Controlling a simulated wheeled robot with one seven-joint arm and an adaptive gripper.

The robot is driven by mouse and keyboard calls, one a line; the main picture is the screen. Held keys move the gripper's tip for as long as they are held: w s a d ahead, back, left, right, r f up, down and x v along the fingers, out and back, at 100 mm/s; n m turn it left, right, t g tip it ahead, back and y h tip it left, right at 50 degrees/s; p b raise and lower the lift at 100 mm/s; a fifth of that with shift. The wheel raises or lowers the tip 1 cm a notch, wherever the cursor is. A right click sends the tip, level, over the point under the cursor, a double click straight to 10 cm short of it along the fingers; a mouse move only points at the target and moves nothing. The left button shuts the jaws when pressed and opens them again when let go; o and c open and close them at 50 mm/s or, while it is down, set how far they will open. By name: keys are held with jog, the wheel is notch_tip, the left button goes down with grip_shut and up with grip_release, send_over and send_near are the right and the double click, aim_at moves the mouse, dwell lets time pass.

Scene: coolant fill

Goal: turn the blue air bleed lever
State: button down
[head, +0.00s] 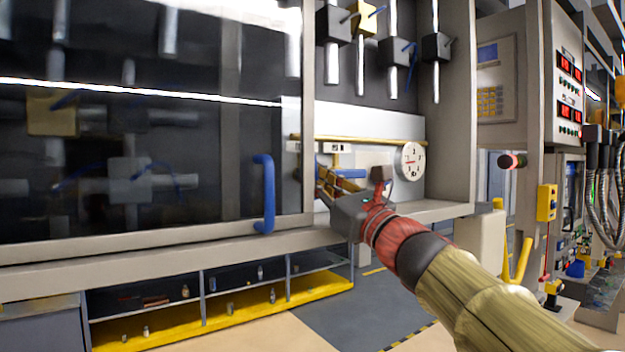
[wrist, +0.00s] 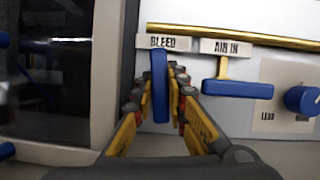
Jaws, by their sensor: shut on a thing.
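The blue air bleed lever (wrist: 160,88) hangs upright below the BLEED label (wrist: 163,41) in the wrist view. My gripper (wrist: 161,76) has one finger on each side of it and is shut on it. In the head view my gripper (head: 324,183) reaches into the opening at the white panel, and the bleed lever is hard to make out there.
A yellow pipe (wrist: 235,36) runs above the labels. A blue knob (wrist: 302,100) is at the right. A dark glass door (head: 130,130) with a blue handle (head: 264,193) stands left of my gripper. A round gauge (head: 411,161) is right of the levers.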

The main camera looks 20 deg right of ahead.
jog(key=shift+w+f, duration=0.15)
jog(key=shift+f, duration=0.05)
jog(key=c, duration=2.2)
grip_release()
jog(key=o, duration=0.4)
jog(key=shift+r, duration=0.15)
jog(key=shift+o, duration=0.2)
jog(key=shift+r, duration=0.1)
